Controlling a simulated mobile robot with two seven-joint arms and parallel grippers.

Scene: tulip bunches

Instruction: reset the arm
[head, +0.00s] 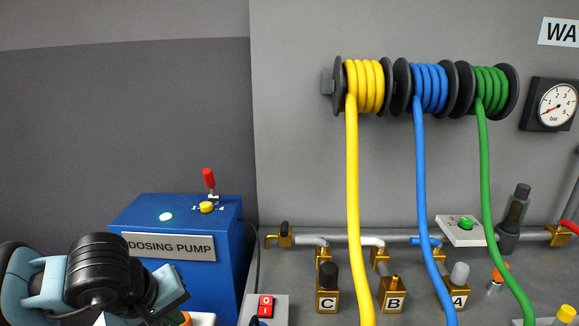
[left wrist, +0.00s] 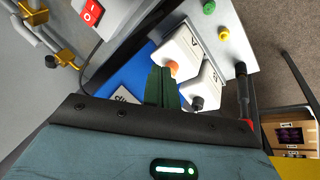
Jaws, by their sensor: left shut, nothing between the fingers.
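My left arm comes in at the lower left of the head view, in front of the blue dosing pump. Its black wrist and pale blue gripper body (head: 168,292) show there, but the fingertips are hard to make out. In the left wrist view the dark green fingers of my left gripper (left wrist: 161,86) are together with nothing between them. They point toward white blocks, one with an orange knob (left wrist: 174,68) and one with a black knob (left wrist: 198,102). I cannot tell whether they touch anything. My right gripper is in neither view.
The dosing pump (head: 180,222) has a red-tipped lever (head: 209,180). Yellow (head: 353,200), blue (head: 421,180) and green hoses (head: 487,180) hang from wall reels. Brass valves marked C (head: 327,302), B (head: 393,303) and A (head: 459,301) stand below. A red switch (head: 266,306) is beside the pump.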

